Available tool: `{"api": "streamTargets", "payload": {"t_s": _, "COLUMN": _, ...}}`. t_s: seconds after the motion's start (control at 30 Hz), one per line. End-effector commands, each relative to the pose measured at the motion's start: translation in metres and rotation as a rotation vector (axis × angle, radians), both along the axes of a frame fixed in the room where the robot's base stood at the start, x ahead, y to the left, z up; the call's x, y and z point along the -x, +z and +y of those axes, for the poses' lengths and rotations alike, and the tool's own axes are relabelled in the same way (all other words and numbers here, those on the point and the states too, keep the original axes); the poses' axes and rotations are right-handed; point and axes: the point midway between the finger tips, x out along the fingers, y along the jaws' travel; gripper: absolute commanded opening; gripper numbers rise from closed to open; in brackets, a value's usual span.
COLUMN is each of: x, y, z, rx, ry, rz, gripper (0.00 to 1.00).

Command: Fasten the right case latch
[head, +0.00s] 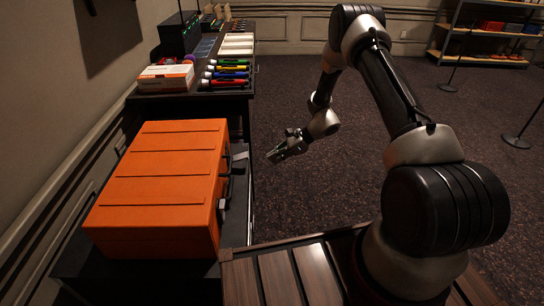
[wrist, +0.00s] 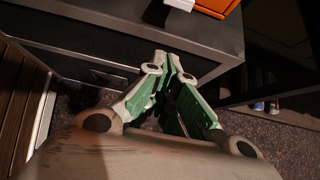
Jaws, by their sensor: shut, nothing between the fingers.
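The orange case (head: 160,185) lies on the dark desk at the left of the head view, its lid down. A dark handle (head: 229,182) is on its side facing my arm. A pale grey piece (head: 240,156), which looks like the far latch, juts out near that side's far end. A nearer latch (head: 222,208) appears close against the case. My gripper (head: 272,156) is shut and empty, to the right of the far end and apart from the case. In the wrist view its fingertips (wrist: 167,55) meet before the dark desk front, with part of the case at the top.
Beyond the case stand a white and orange box (head: 165,77) and a row of coloured-handled tools (head: 226,72). A slatted wooden surface (head: 290,275) is at the near edge. The carpeted floor right of the desk is open around my gripper.

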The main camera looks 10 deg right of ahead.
Motion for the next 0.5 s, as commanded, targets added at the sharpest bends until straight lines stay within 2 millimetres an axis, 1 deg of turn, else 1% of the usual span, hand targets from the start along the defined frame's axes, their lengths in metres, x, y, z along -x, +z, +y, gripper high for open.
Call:
{"api": "streamTargets", "payload": {"t_s": 0.03, "x": -0.001, "y": -0.007, "z": 0.008, "rx": 0.001, "ry": 0.003, "rz": 0.001, "gripper": 0.00}}
{"api": "streamTargets", "payload": {"t_s": 0.2, "x": -0.005, "y": -0.031, "z": 0.037, "rx": 0.000, "ry": 0.004, "rz": 0.002, "gripper": 0.00}}
{"api": "streamTargets", "payload": {"t_s": 0.37, "x": -0.009, "y": -0.051, "z": 0.062, "rx": 0.000, "ry": 0.003, "rz": 0.001, "gripper": 0.00}}
{"api": "streamTargets", "payload": {"t_s": 0.4, "x": -0.011, "y": -0.039, "z": 0.063, "rx": 0.000, "ry": 0.002, "rz": -0.004, "gripper": 0.00}}
{"api": "streamTargets", "payload": {"t_s": 0.5, "x": -0.012, "y": -0.025, "z": 0.067, "rx": 0.000, "ry": 0.003, "rz": -0.003, "gripper": 0.00}}
